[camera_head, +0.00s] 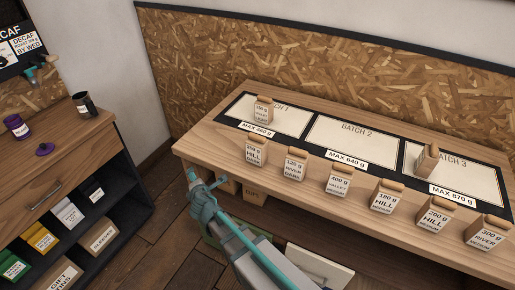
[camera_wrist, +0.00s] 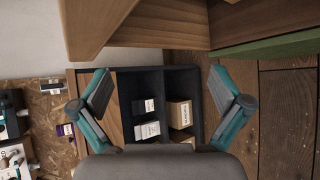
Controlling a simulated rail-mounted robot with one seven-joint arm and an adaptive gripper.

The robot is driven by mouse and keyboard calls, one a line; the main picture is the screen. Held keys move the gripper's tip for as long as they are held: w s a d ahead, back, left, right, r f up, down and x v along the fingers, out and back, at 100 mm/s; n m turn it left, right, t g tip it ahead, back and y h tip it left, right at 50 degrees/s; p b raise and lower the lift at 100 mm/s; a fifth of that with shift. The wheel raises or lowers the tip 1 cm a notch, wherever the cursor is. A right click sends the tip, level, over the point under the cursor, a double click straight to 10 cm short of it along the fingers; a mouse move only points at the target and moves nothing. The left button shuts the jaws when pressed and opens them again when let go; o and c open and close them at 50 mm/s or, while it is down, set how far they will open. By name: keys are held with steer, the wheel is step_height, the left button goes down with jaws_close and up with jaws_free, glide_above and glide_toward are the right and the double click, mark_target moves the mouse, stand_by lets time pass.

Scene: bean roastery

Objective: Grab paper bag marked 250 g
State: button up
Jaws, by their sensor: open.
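Several paper bags with folded tops stand on the wooden table. The front-row bag at the left (camera_head: 255,150) reads HILL; its weight seems to end in 50 g, but the first digit is unclear. The other front bags seem to read 120 g (camera_head: 294,166), 400 g (camera_head: 338,180), 180 g (camera_head: 385,197), 200 g (camera_head: 435,216) and 300 g (camera_head: 485,233). A bag on Batch 1 (camera_head: 263,110) has an unclear weight, and the label of a bag on Batch 3 (camera_head: 427,159) is hidden. My gripper (camera_head: 203,183) is open and empty off the table's front left edge; its spread fingers show in the wrist view (camera_wrist: 160,95).
The table (camera_head: 220,137) carries a dark board with Batch 1, Batch 2 (camera_head: 352,142) and Batch 3 areas, Batch 2 bare. Boxes (camera_head: 254,193) sit beneath it. A shelf cabinet (camera_head: 75,170) with bags and a dark cup (camera_head: 84,104) stands left. Floor lies between.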

step_height(320, 180, up, 18)
steer(key=d+f+t+h+p, duration=0.1)
steer(key=t+h+p, duration=0.15)
steer(key=p, duration=0.35)
steer(key=n+t+h+b, duration=0.2)
steer(key=n+h, duration=0.2)
steer(key=h, duration=0.6)
glide_toward(255, 140)
steer(key=x, duration=0.6)
steer(key=shift+a+f, duration=0.1)
steer(key=shift+f, duration=0.1)
steer(key=x, duration=0.1)
steer(key=p+x, duration=0.1)
steer(key=x, duration=0.1)
steer(key=p+x, duration=0.1)
steer(key=shift+w+d+r, duration=0.15)
steer(key=shift+d+r, duration=0.1)
steer(key=shift+w+d+f, duration=0.15)
steer(key=shift+w+d, duration=0.05)
steer(key=shift+w, duration=0.15)
steer(key=c, duration=1.8)
